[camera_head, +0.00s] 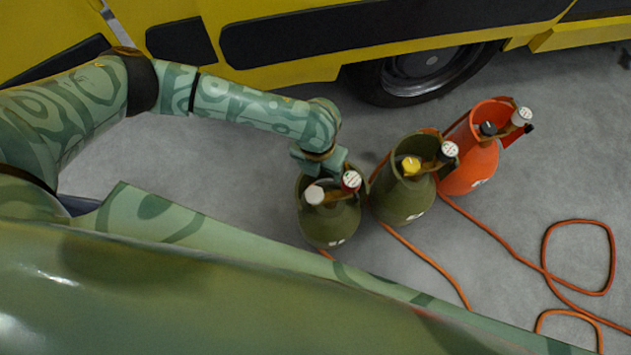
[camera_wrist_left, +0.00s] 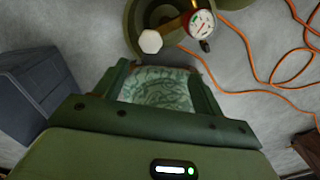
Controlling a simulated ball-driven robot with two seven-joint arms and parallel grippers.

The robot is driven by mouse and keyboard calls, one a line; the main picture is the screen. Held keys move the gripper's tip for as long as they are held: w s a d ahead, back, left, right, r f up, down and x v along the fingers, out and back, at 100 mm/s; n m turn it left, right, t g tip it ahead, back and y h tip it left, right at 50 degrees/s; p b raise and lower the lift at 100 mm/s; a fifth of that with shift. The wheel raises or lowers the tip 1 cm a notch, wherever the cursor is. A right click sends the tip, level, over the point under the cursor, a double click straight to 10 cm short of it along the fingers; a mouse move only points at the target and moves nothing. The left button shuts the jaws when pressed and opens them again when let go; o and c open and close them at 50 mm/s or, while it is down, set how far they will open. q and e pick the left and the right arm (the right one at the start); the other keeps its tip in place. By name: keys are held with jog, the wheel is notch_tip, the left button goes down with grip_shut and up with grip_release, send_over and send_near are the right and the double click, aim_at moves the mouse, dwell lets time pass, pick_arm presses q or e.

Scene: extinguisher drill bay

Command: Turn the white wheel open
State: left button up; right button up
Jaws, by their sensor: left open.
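The white wheel (camera_head: 314,195) sits on top of the nearest, leftmost green cylinder (camera_head: 331,224). In the left wrist view the white wheel (camera_wrist_left: 150,41) is a pale, many-sided knob, just beyond my fingertips. A red-rimmed gauge (camera_head: 351,181) is beside it, also clear in the wrist view (camera_wrist_left: 200,24). My left gripper (camera_head: 320,160) is at the back side of this cylinder's top. In the wrist view its two fingers (camera_wrist_left: 159,72) are spread with nothing between them. The wheel appears apart from the fingers. My right gripper is not in view.
A second green cylinder (camera_head: 402,200) with a yellow wheel (camera_head: 411,166) stands close on the right, then an orange one (camera_head: 470,155) with a black wheel (camera_head: 488,129). Orange hose (camera_head: 545,272) lies on the floor. A yellow vehicle (camera_head: 285,60) stands behind. A blue-grey box (camera_wrist_left: 36,90) is at the wrist view's left.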

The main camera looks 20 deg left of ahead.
pick_arm(q)
jog(key=a+m, duration=0.1)
jog(key=b, duration=0.6)
send_over(314, 194)
jog(key=shift+y, duration=0.3)
notch_tip(314, 194, down, 11)
notch_tip(314, 194, down, 4)
jog(key=shift+f+b, duration=0.1)
jog(key=shift+b, duration=1.1)
jog(key=shift+f, duration=0.4)
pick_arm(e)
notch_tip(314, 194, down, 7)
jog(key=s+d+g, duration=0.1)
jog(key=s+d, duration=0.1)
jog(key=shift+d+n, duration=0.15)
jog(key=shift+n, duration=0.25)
pick_arm(q)
jog(key=shift+r, duration=0.1)
jog(key=c, duration=1)
